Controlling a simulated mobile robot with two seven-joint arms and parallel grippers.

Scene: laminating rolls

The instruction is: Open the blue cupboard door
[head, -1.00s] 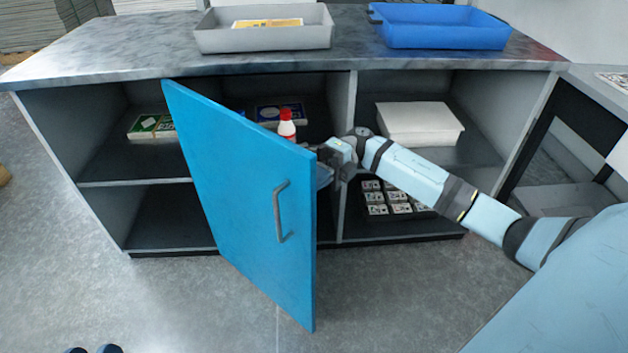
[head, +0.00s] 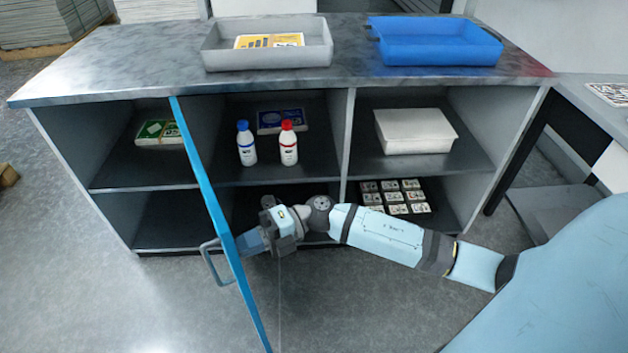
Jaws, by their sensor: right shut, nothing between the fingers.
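The blue cupboard door (head: 207,199) stands swung out from the cabinet and shows nearly edge-on in the head view. Its grey handle (head: 213,264) is on the left face, away from my arm. My right gripper (head: 250,242) is on the inner, right side of the door, close against it near its lower outer part; I cannot tell exactly whether it touches. Its fingers are shut with nothing between them. My left gripper is not in view.
The open shelves hold a blue-capped bottle (head: 246,144), a red-capped bottle (head: 288,144), a white box (head: 414,131) and several small cards (head: 396,195). A grey tray (head: 222,53) and a blue tray (head: 436,50) sit on the countertop (head: 120,66).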

